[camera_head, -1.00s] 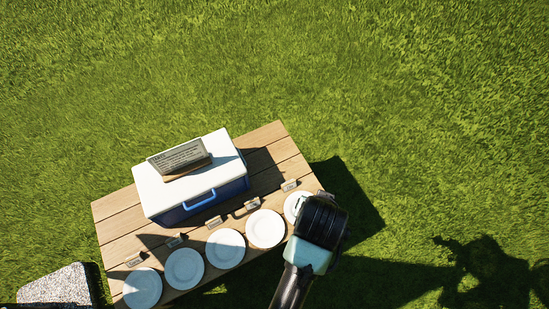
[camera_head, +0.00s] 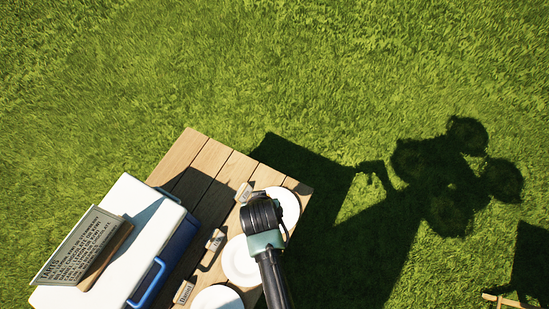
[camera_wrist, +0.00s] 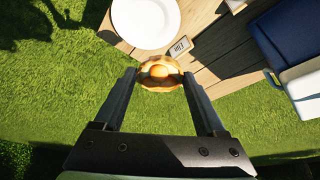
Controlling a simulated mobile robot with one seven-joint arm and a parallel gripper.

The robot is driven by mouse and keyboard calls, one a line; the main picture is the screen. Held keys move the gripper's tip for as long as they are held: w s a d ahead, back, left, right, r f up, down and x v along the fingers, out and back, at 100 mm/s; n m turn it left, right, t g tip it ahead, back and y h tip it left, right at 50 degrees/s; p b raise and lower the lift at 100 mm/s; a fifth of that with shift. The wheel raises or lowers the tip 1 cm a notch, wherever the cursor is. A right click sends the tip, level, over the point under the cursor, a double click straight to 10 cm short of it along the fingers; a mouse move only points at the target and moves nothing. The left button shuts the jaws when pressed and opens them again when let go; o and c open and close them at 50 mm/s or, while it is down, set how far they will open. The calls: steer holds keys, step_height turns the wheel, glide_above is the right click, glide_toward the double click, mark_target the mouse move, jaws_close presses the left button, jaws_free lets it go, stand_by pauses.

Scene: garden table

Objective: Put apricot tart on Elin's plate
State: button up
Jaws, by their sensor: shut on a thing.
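My gripper (camera_wrist: 159,78) is shut on the apricot tart (camera_wrist: 158,70), a round golden pastry with an orange centre, held between the fingertips in the wrist view. A white plate (camera_wrist: 146,20) lies just beyond the tart there, with a small name card (camera_wrist: 180,46) beside it that seems to read "Elin". In the head view my gripper (camera_head: 262,212) hangs beside and partly over the end plate (camera_head: 287,203), whose card (camera_head: 244,192) stands behind it. The tart is hidden from the head view.
More white plates (camera_head: 240,262) (camera_head: 217,298) run along the wooden table's (camera_head: 196,160) front edge. Their cards include one reading "Daniel" (camera_head: 184,292). A white and blue cool box (camera_head: 128,222) with a text sign (camera_head: 82,246) fills the left. Grass lies beyond the table.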

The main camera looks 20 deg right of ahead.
mark_target(289, 204)
steer(key=d+f+m+b, duration=0.1)
steer(key=f+b, duration=0.3)
steer(key=f, duration=0.2)
steer(key=w+d+f+b, duration=0.1)
steer(key=d+f+b, duration=0.1)
steer(key=f+b, duration=0.2)
steer(key=w+d+f+m+b, duration=0.1)
steer(key=f+b, duration=0.4)
steer(key=f, duration=0.4)
steer(key=shift+d+f+m+h, duration=0.1)
steer(key=shift+d+m+h, duration=0.2)
steer(key=shift+h, duration=0.1)
steer(key=shift+f, duration=0.2)
steer(key=o, duration=1.3)
steer(key=shift+r, duration=0.1)
